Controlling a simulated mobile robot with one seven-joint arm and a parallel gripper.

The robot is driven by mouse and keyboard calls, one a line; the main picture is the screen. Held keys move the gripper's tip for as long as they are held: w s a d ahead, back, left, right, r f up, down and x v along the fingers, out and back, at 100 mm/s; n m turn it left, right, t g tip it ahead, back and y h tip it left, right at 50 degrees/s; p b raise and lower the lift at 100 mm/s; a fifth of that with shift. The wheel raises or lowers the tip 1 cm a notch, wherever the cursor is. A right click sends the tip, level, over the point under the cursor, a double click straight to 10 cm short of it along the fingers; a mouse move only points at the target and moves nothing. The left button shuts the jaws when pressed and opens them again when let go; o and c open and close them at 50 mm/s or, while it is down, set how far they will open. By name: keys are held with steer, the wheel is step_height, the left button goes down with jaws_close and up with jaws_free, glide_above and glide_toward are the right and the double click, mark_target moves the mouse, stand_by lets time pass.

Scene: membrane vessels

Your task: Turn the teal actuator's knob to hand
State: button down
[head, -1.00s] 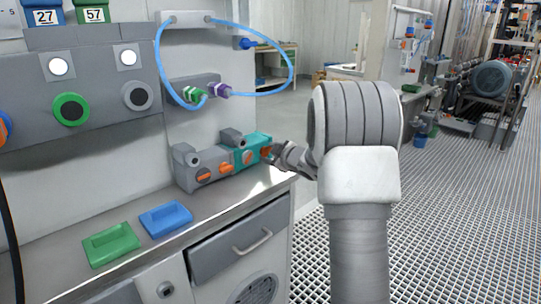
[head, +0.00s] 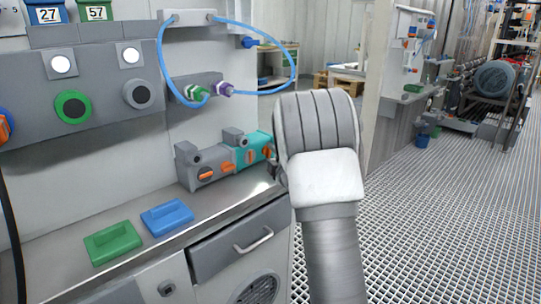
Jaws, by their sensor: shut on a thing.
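The teal actuator (head: 261,139) sits at the right end of a row on the bench, beside a grey actuator (head: 189,172). It has an orange disc or knob (head: 250,157) on its front and an orange knob (head: 267,151) near its right end. My gripper (head: 273,166) is at that right end, small and largely hidden behind my own wrist. It is shut at the right-end knob. The fingertips and the knob's exact angle are hard to make out.
A green block (head: 112,242) and a blue block (head: 167,217) lie on the bench top in front. Blue hoses (head: 290,50) loop on the wall panel above the actuators. A drawer (head: 240,243) is below. Grated floor (head: 430,220) is open on the right.

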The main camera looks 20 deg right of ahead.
stand_by(0.5)
steer(key=shift+c, duration=1.4)
jaws_free()
